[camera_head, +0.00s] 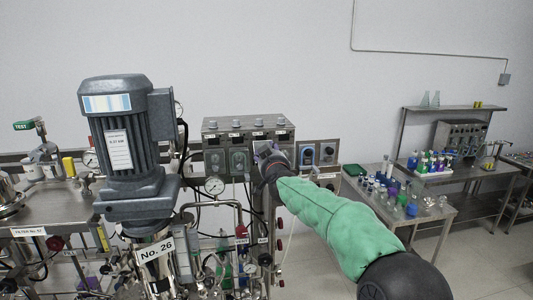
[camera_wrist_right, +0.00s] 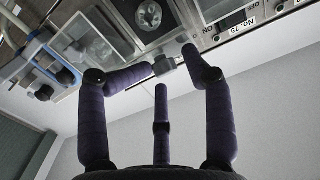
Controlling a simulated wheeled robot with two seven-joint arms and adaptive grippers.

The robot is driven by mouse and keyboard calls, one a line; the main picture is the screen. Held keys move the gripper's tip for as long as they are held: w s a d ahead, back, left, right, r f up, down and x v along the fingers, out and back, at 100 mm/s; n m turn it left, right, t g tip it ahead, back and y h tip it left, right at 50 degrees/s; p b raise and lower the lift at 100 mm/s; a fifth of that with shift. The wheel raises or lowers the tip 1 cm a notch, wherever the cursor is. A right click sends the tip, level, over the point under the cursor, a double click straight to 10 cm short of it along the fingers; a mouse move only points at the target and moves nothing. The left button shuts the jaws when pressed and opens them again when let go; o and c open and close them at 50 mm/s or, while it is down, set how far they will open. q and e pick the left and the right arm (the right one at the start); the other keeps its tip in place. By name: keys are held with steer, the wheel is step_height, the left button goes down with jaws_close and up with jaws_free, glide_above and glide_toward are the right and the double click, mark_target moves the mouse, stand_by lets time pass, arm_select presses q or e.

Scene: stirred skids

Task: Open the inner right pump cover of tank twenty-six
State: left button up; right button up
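The tank labelled No. 26 (camera_head: 157,248) stands at left with a grey motor on top. Behind it is a steel pump box (camera_head: 248,133) with several pump covers on its front. An inner left cover (camera_head: 238,160) shows as a dark square. The inner right cover is mostly hidden behind my right gripper (camera_head: 264,158). In the right wrist view a clear pump cover (camera_wrist_right: 92,38) fills the upper left, with a small grey tab (camera_wrist_right: 164,66) at its edge. My right gripper (camera_wrist_right: 169,65) has its purple fingers apart, one on each side of this tab; contact is unclear. My left gripper is out of view.
Pipes and a round gauge (camera_head: 214,186) stand below the box, close to my right arm. Another pump unit (camera_head: 318,154) hangs to the right. A steel table (camera_head: 435,212) with several bottles stands farther right. Open floor lies at lower right.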

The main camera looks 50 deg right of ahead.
steer(key=shift+w+a, duration=0.1)
steer(key=shift+a, duration=0.2)
steer(key=shift+r, duration=0.1)
steer(key=s+a+r+p, duration=0.4)
steer(key=s+r+p, duration=0.1)
steer(key=r+p, duration=0.4)
steer(key=shift+s+a+r+p, duration=0.25)
steer(key=shift+a+r+p, duration=0.15)
steer(key=shift+r, duration=0.1)
stand_by(0.9)
steer(key=shift+s, duration=0.1)
steer(key=v, duration=1.1)
steer(key=shift+s+a, duration=0.3)
